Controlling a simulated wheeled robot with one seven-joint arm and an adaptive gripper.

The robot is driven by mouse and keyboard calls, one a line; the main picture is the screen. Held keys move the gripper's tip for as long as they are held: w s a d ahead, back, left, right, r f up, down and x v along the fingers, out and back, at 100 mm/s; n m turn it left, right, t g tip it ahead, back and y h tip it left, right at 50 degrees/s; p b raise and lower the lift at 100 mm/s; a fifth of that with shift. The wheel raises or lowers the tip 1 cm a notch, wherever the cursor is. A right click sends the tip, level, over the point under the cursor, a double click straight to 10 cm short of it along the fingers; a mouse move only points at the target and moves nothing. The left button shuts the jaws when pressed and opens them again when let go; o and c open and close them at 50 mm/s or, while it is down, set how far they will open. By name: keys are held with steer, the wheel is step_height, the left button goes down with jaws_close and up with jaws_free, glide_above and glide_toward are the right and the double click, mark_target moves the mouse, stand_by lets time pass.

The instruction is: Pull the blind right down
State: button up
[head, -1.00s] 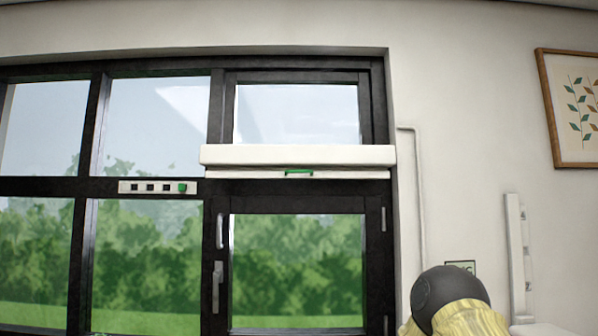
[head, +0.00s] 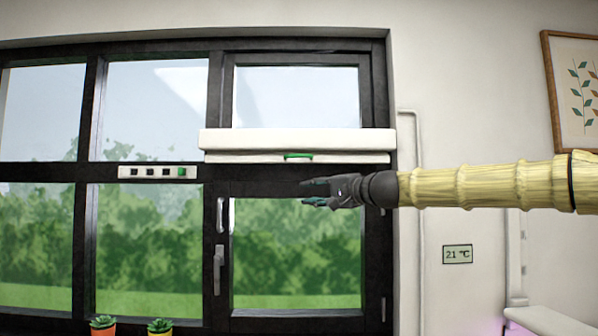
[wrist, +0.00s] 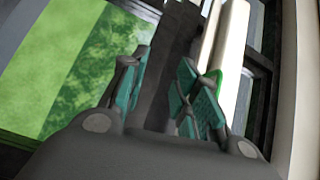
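The blind is rolled up in a white cassette (head: 297,142) across the right window section. Its white bottom bar (head: 350,158) hangs just beneath the cassette, with a green handle (head: 298,156) at its middle. My gripper (head: 308,191) is a little below the handle in the head view, pointing left, with its fingers apart and nothing between them. In the wrist view my gripper (wrist: 160,90) shows teal finger pads spread open. A green piece, apparently the handle (wrist: 212,82), shows just beyond the right finger, partly hidden by it. I cannot tell whether they touch.
A white strip with dark squares and a green button (head: 157,172) is on the frame at left. The window has a handle (head: 218,268). Two potted plants (head: 103,326) stand low at left. A thermometer display (head: 457,254) is on the right wall.

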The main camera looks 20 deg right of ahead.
steer(key=t+y, duration=0.1)
glide_toward(299, 156)
steer(key=shift+p+x, duration=1.55)
steer(key=shift+x, duration=3.7)
steer(key=shift+w+d, duration=0.1)
steer(key=shift+d, duration=0.05)
jaws_close()
